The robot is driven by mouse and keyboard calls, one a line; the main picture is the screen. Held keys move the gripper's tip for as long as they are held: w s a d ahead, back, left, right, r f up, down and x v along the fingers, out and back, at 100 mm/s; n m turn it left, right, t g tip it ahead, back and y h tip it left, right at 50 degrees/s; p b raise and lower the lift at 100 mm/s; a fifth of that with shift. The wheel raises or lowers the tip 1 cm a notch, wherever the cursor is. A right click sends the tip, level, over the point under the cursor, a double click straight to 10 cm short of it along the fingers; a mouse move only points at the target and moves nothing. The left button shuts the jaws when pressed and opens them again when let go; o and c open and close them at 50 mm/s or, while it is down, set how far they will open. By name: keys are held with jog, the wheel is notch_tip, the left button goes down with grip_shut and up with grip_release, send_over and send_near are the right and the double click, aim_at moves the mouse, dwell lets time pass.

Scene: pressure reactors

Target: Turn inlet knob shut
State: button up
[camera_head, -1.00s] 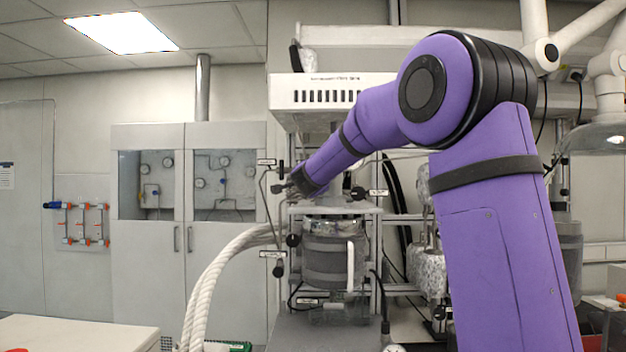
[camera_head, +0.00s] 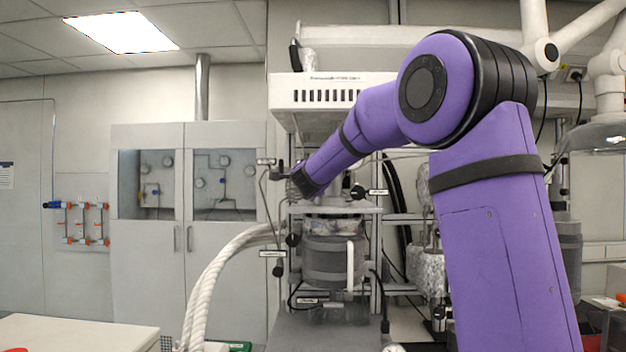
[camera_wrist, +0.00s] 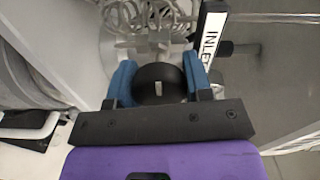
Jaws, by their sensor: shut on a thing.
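The inlet knob (camera_wrist: 160,84) is a round black knob with a small light mark on its face, seen in the wrist view. It sits beside a white label (camera_wrist: 212,38) reading "INLE", with the rest of the label hidden. My gripper (camera_wrist: 158,80) has its two blue finger pads on either side of the knob, shut on it. In the head view my purple arm reaches to the left, and its gripper end (camera_head: 297,186) is at the upper left of the reactor frame. The knob itself is hard to make out there.
The reactor vessel (camera_head: 330,262) stands below my gripper in a metal frame. A black knob with a label (camera_head: 378,192) is to the right, and another label (camera_head: 272,254) is lower left. Thick white hoses (camera_head: 215,280) curve down at the left.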

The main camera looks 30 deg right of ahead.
jog(key=shift+f, duration=0.1)
jog(key=o, duration=0.9)
jog(key=shift+s+a, duration=0.3)
jog(key=shift+s, duration=0.1)
jog(key=v, duration=0.9)
jog(key=shift+s+a, duration=0.2)
jog(key=shift+s, duration=0.15)
